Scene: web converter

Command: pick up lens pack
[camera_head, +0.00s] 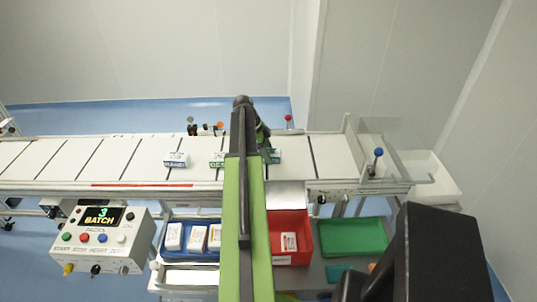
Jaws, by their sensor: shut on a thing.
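My gripper (266,150) is at the far end of my arm, over the white conveyor belt, and is small and partly hidden by the arm. It is shut on a white lens pack with a green label (275,157), which shows just right of the arm. I cannot tell whether this pack touches the belt. A blue-labelled pack (176,160) lies further left on the belt.
Below the conveyor (130,158) are a blue tray with white packs (184,254), a red bin with one pack (302,221) and an empty green tray (352,237). A control box (112,252) reads "3 BATCH PACKS". A clear panel (388,137) stands at the belt's right end.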

